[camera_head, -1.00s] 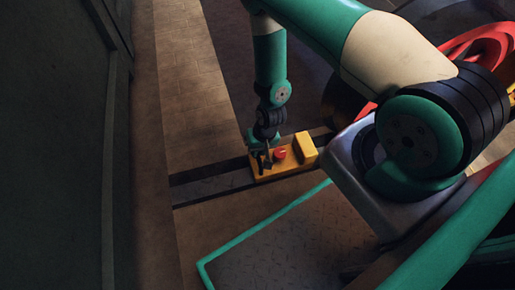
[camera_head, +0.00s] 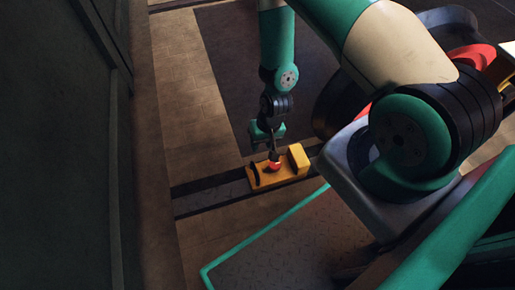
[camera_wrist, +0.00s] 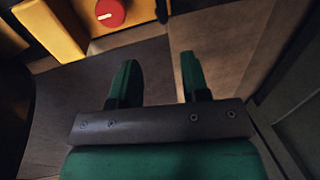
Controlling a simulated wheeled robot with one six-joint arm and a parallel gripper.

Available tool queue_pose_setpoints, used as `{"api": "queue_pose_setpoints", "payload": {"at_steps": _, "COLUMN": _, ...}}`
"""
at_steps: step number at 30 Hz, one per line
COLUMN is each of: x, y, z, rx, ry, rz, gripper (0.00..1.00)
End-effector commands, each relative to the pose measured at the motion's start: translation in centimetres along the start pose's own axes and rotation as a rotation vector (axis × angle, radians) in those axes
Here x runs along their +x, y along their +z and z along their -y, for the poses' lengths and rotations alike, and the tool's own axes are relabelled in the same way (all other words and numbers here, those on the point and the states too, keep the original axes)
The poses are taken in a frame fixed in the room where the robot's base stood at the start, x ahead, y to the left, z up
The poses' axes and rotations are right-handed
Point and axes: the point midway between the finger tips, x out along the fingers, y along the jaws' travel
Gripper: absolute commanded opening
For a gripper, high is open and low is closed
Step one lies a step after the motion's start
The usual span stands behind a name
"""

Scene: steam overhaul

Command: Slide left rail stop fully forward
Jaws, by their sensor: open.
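The rail stop (camera_head: 292,172) is a yellow block with a raised yellow end at its right, a red knob in its middle and a dark upright piece at its left end. It sits on a dark rail (camera_head: 205,195) in the head view. My gripper (camera_head: 274,155) points down at the red knob and partly overlaps it; contact cannot be told there. In the wrist view the red knob (camera_wrist: 110,12) and yellow parts (camera_wrist: 52,30) of the stop lie at the top left, beyond my open, empty fingers (camera_wrist: 157,66), apart from them.
A dark wall (camera_head: 60,150) runs along the left. A green-edged tread plate (camera_head: 290,245) lies in front of the rail. A large dark round part (camera_head: 340,105) stands to the right, beyond the stop. Brown floor (camera_head: 185,90) lies open behind the rail.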

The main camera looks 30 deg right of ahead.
Motion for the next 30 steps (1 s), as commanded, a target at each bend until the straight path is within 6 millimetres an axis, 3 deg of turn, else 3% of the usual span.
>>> {"api": "queue_pose_setpoints", "payload": {"at_steps": 1, "x": -1.8, "y": -0.1, "z": 0.1, "rx": 0.003, "ry": 0.0, "rz": -0.002, "gripper": 0.42}}
{"api": "queue_pose_setpoints", "payload": {"at_steps": 3, "x": -3.1, "y": -0.1, "z": 0.1, "rx": 0.002, "ry": 0.0, "rz": -0.001, "gripper": 0.42}}
{"api": "queue_pose_setpoints", "payload": {"at_steps": 9, "x": -5.3, "y": 0.0, "z": 0.0, "rx": 0.001, "ry": 0.001, "rz": 0.0, "gripper": 0.42}}
{"api": "queue_pose_setpoints", "payload": {"at_steps": 30, "x": -5.9, "y": -0.1, "z": 0.1, "rx": -0.003, "ry": -0.001, "rz": -0.001, "gripper": 0.42}}
